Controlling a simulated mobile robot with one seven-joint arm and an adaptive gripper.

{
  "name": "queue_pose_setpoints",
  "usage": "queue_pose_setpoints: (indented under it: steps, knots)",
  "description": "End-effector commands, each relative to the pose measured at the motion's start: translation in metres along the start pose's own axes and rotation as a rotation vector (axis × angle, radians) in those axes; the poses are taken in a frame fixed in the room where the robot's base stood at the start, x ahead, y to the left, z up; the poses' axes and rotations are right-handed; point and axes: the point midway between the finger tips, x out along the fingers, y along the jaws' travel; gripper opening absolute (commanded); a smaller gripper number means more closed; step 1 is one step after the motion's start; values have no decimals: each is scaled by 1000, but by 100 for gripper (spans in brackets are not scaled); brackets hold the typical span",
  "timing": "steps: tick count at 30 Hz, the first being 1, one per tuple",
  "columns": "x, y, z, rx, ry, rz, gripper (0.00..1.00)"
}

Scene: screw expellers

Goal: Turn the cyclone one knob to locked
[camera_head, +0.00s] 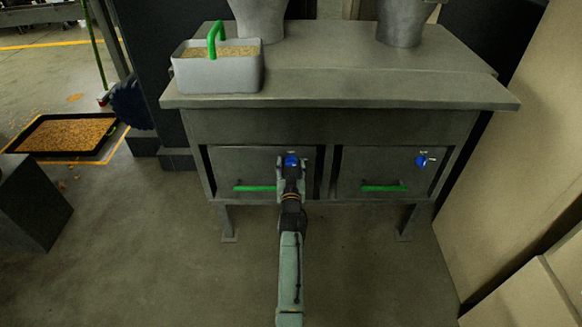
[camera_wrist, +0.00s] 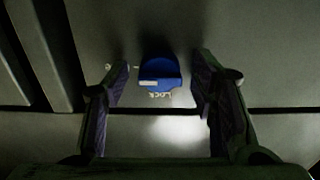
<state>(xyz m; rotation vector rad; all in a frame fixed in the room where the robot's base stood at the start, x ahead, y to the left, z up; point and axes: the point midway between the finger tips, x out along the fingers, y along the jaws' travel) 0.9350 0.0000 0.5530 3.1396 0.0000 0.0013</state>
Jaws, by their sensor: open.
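A blue knob (camera_head: 291,160) sits on the left drawer front of the grey cabinet, with my gripper (camera_head: 290,168) right in front of it. In the wrist view the same blue knob (camera_wrist: 163,70) lies between the two fingers of my gripper (camera_wrist: 160,68), which are open with a gap on each side. A white bar on the knob points left in that view. White lettering reading LOCK (camera_wrist: 160,95) is just below the knob, and a small pale mark is to its left. A second blue knob (camera_head: 421,161) is on the right drawer front. No knob is labelled cyclone one.
Green handles (camera_head: 255,188) (camera_head: 383,187) run along both drawer fronts. A grey bin of grain (camera_head: 218,77) with a green handle stands on the cabinet top (camera_head: 385,88). A beige wall (camera_head: 500,170) is on the right. The floor in front of the cabinet is clear.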

Motion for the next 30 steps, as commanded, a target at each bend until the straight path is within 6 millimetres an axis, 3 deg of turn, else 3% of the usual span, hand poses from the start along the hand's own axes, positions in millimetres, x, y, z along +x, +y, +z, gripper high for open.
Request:
queue_pose_setpoints:
  steps: [5, 26, 30]
  knots:
    - [0, 0, 0, 0, -1, 0, 47]
    - [-1, 0, 0, 0, -1, 0, 0]
    - [-1, 0, 0, 0, -1, 0, 0]
